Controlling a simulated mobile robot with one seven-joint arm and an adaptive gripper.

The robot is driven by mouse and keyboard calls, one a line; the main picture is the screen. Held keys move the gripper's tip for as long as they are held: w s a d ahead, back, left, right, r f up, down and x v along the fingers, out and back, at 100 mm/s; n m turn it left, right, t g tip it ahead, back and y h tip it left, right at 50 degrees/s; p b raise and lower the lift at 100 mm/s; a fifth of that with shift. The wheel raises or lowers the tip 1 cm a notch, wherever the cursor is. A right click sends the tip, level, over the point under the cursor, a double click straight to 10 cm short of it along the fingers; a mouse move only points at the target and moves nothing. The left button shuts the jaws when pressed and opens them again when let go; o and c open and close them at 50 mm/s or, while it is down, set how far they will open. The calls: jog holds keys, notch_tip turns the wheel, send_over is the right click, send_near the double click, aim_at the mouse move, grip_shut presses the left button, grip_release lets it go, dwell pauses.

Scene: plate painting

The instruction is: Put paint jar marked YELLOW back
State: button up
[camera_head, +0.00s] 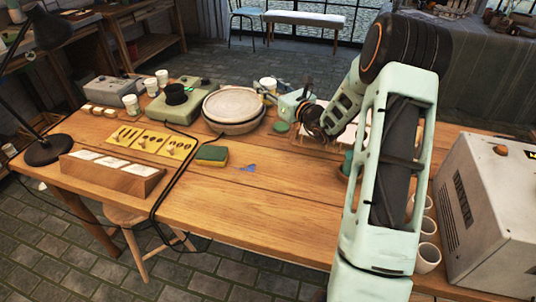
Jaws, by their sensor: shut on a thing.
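My gripper (267,95) is at the far side of the wooden table, at the end of my pale green arm. It is small in view and its fingers are hard to make out. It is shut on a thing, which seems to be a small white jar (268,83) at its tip. I cannot read a label on this jar, so I cannot tell whether it is the one marked YELLOW. Several white jars (130,104) stand at the table's left back. My arm hides part of the table's right side.
A round pottery wheel (233,106) stands just left of my gripper. A yellow-green sponge (211,155), yellow cards (152,140) and a wooden card holder (112,175) lie at left. A black cable crosses the table. A grey kiln-like box (490,215) and cups (428,257) stand at right.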

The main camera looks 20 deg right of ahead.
jog(key=shift+w+d+r+b, duration=0.1)
jog(key=shift+w+b, duration=0.1)
jog(key=shift+w, duration=0.35)
jog(key=shift+w+d+r+b, duration=0.1)
jog(key=shift+w+b, duration=0.1)
jog(key=shift+w, duration=0.3)
jog(key=s+a+f, duration=0.1)
jog(key=s+f, duration=0.2)
jog(key=s, duration=0.1)
jog(key=s+f+b, duration=0.1)
jog(key=s+f, duration=0.2)
jog(key=s, duration=0.1)
jog(key=s+a+f+b, duration=0.1)
jog(key=s+f, duration=0.2)
jog(key=s, duration=0.2)
jog(key=shift+a, duration=0.3)
jog(key=f, duration=0.2)
jog(key=f+b, duration=0.1)
jog(key=f, duration=0.1)
jog(key=shift+s, duration=0.2)
jog(key=shift+r, duration=0.15)
